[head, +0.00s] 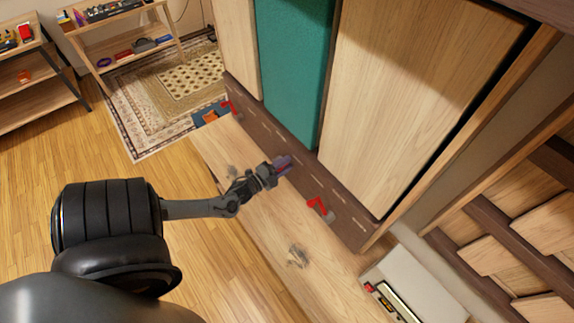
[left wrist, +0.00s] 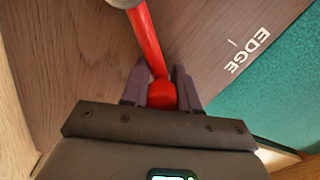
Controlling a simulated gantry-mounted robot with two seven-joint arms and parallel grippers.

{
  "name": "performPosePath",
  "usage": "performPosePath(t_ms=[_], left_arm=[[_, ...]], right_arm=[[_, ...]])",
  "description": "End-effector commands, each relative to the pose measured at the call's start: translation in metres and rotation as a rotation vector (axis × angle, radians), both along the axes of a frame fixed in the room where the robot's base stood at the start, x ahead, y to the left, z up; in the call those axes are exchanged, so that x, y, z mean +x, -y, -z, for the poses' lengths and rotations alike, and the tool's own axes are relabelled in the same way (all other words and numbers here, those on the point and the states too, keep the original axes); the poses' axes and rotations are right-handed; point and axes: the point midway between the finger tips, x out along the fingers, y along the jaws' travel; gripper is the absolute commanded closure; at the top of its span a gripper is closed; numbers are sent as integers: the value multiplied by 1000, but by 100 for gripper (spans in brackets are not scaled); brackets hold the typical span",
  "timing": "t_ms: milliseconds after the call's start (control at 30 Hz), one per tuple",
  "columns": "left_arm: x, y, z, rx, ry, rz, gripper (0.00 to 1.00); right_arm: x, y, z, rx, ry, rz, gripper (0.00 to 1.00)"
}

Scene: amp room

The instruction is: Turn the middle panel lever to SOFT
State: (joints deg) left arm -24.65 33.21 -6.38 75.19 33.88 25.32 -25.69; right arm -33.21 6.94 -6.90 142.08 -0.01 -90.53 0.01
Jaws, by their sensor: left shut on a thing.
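The middle panel lever (left wrist: 147,40) is a red bar with a rounded red end, running from a grey pivot at the top of the left wrist view. My left gripper (head: 284,163) is at the middle of the dark brown panel strip in the head view and hides this lever there. In the left wrist view its two dark fingers (left wrist: 160,84) are shut on the lever near its end. The word EDGE (left wrist: 248,50) with a tick mark is on the panel to the right of the lever. No SOFT label can be read. My right gripper is not in view.
Two other red levers, one at the far left (head: 229,105) and one at the right (head: 318,206), sit on the same strip (head: 347,226). A teal panel (head: 290,70) stands above its middle. A wooden ledge (head: 255,210) runs along the front. A white case (head: 420,280) stands at lower right.

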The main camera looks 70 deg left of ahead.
Motion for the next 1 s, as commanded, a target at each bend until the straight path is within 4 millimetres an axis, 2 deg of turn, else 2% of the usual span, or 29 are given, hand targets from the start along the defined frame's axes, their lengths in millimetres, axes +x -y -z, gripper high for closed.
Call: performPosePath(t_ms=[133,167,300,667,833,1000], left_arm=[[-2,-3,2,7,-6,-9,100],[-2,-3,2,7,-7,-9,68],[-1,-2,2,4,-6,-6,46],[-3,0,1,0,-4,-2,46],[-19,4,2,0,-6,-1,46],[-48,10,3,-1,-8,-2,46]], right_arm=[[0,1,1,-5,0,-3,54],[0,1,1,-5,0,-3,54],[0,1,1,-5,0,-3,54],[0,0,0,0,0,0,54],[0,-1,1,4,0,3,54],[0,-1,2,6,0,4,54]])
